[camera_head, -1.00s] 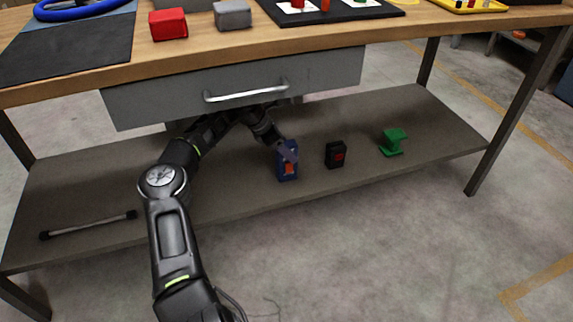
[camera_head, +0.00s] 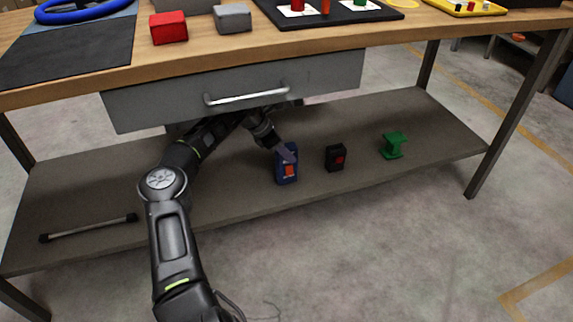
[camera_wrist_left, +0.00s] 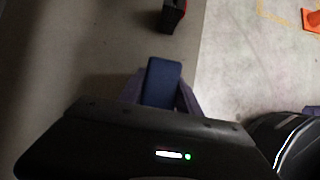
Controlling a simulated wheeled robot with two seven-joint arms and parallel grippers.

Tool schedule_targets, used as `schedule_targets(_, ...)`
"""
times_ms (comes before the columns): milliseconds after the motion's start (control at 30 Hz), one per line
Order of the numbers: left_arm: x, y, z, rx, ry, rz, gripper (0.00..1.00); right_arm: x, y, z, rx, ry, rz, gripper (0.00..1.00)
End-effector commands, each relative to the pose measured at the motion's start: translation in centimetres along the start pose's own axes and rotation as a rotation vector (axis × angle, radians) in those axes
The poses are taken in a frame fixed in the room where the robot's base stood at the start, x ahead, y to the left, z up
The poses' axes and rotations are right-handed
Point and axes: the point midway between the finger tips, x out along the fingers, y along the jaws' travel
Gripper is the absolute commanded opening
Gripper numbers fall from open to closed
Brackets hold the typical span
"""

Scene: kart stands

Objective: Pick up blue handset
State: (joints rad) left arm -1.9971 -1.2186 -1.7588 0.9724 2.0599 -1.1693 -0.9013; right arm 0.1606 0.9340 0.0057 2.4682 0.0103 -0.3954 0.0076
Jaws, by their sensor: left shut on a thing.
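The blue handset (camera_head: 287,171) with a red-orange patch on its front stands upright on the lower shelf of the workbench. My left gripper (camera_head: 284,152) reaches in under the drawer and is shut on the top of the handset. In the left wrist view the handset's dark blue top (camera_wrist_left: 162,82) sits between the two purple-grey fingers (camera_wrist_left: 160,92). I cannot tell whether the handset is clear of the shelf. My right gripper is not in view.
A black handset (camera_head: 335,157) with a red patch and a green object (camera_head: 393,145) stand to the right on the lower shelf (camera_head: 240,203). A grey bar with black ends (camera_head: 88,228) lies at left. The grey drawer (camera_head: 150,104) hangs above my arm.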

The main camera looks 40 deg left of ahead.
Motion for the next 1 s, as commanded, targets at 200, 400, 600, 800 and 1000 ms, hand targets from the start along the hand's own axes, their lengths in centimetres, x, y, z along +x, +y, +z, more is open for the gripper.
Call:
schedule_targets(200, 0.00, 0.02, 0.00, 0.000, 0.000, 0.001, 0.16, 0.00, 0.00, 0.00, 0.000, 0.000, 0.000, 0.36)
schedule_targets(400, -0.01, 0.02, -0.01, 0.000, 0.000, 0.001, 0.00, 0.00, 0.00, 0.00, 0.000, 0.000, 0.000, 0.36)
schedule_targets(600, -0.01, 0.03, -0.01, 0.000, 0.000, 0.001, 0.00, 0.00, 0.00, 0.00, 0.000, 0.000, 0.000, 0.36)
schedule_targets(800, -0.01, 0.03, -0.01, 0.000, 0.000, 0.001, 0.00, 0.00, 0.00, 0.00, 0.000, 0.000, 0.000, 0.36)
schedule_targets(1000, -0.06, 0.04, 0.06, 0.000, -0.001, 0.001, 0.00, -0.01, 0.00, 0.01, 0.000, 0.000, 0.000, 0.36)
